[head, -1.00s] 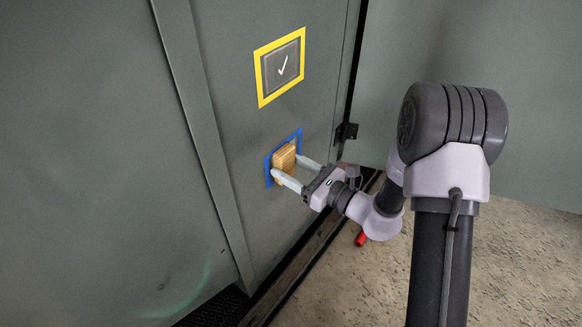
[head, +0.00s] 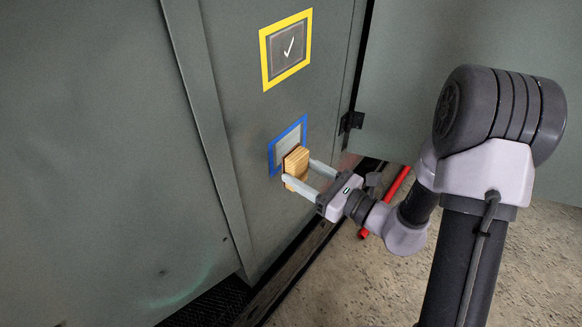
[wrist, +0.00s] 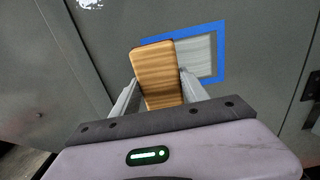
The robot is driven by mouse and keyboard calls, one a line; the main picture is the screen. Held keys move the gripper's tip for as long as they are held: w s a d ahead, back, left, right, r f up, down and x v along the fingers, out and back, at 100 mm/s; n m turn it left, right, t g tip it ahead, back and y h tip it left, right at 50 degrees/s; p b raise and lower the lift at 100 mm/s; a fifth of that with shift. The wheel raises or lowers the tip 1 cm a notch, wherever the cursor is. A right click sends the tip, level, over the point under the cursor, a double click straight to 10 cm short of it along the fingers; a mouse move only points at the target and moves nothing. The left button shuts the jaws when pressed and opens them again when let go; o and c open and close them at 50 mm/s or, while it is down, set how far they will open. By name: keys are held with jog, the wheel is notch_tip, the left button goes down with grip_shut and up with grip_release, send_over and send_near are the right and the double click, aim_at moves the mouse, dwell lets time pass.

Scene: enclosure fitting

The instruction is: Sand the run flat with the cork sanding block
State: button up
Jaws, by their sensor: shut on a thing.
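The cork sanding block (head: 295,167) is a tan, wood-striped block held between the two fingers of my gripper (head: 308,178), which is shut on it. In the wrist view the block (wrist: 157,75) stands between the fingers. The blue-framed patch (head: 290,140) on the grey panel is a pale grey square. The block overlaps its lower part in the head view and its left part in the wrist view (wrist: 203,53). Whether the block touches the panel, I cannot tell. No distinct run shows on the visible part of the patch.
A yellow-framed dark square with a white check mark (head: 287,48) is above the blue frame. A grey door (head: 470,70) stands open at the right, with a black hinge (head: 350,121). A red rod (head: 398,185) lies on the floor behind my arm.

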jog(key=shift+s+d, duration=0.2)
jog(key=shift+d, duration=0.05)
jog(key=shift+b+v, duration=0.35)
jog(key=shift+v, duration=1.2)
